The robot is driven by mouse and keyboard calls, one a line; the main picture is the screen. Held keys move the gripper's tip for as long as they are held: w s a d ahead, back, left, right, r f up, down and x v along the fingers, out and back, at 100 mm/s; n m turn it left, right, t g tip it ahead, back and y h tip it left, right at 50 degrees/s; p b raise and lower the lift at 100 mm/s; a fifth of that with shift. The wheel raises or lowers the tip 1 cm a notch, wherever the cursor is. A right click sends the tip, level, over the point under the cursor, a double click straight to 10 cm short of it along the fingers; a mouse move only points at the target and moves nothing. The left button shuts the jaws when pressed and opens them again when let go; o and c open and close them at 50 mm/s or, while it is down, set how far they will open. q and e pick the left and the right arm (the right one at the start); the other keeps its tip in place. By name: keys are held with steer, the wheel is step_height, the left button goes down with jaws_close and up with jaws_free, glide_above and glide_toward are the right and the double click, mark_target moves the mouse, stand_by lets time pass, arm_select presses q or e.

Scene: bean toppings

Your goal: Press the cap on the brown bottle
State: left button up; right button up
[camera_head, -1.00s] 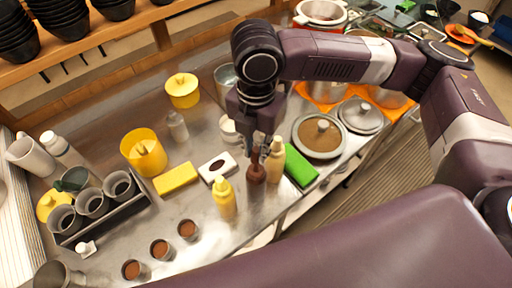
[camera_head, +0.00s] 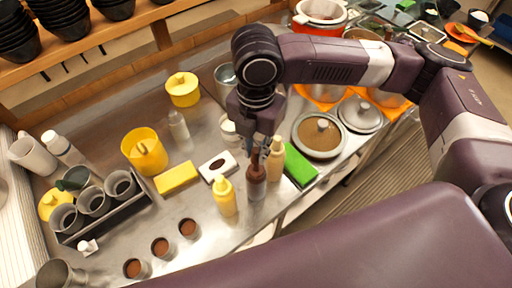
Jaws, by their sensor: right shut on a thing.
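The brown bottle (camera_head: 256,174) stands upright on the steel counter between a yellow bottle and a tan bottle. My right gripper (camera_head: 260,150) points down over it, shut on the top of the brown bottle. The fingers largely hide the bottle's cap and nozzle. My left gripper is not in view.
The yellow bottle (camera_head: 224,196) stands close on the left and the tan bottle (camera_head: 276,160) close on the right. Small brown-filled cups (camera_head: 188,228) stand at the front left.

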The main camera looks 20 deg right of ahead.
mark_target(256, 160)
steer(key=shift+f+b, duration=0.55)
steer(key=shift+f, duration=0.8)
steer(key=shift+f, duration=0.15)
steer(key=shift+f, duration=0.35)
steer(key=shift+p, duration=0.3)
steer(key=shift+f, duration=0.2)
steer(key=o, duration=1.2)
